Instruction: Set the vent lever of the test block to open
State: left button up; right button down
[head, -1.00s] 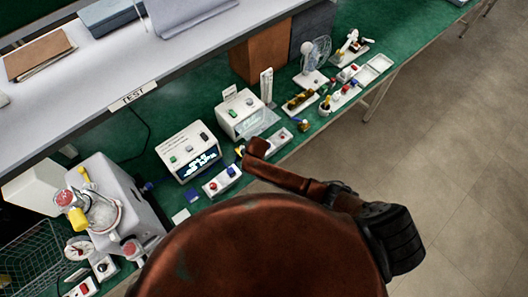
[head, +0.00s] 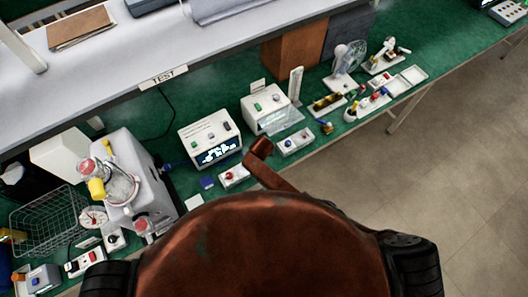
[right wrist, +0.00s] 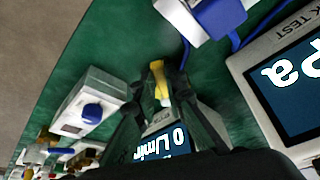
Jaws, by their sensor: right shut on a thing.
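In the right wrist view a yellow lever (right wrist: 158,72) with a pale lower end stands between the two dark fingers of my right gripper (right wrist: 160,92). The fingers are shut on it. The body that carries the lever is mostly hidden by the fingers, and no open or shut marking is readable. In the head view my brown right arm reaches over the bench and hides the lever and my right gripper. My left gripper is in neither view.
A white box with a blue knob (right wrist: 85,105) is left of the fingers in the right wrist view. A display unit (right wrist: 285,80) stands at right. In the head view a white meter (head: 210,138), a second box (head: 268,105) and small blocks (head: 295,141) crowd the green bench.

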jog(key=c, duration=2)
grip_release()
jog(key=shift+o, duration=0.2)
jog(key=shift+r, duration=0.1)
jog(key=v, duration=1.1)
jog(key=shift+r, duration=0.4)
jog(key=shift+s, duration=0.1)
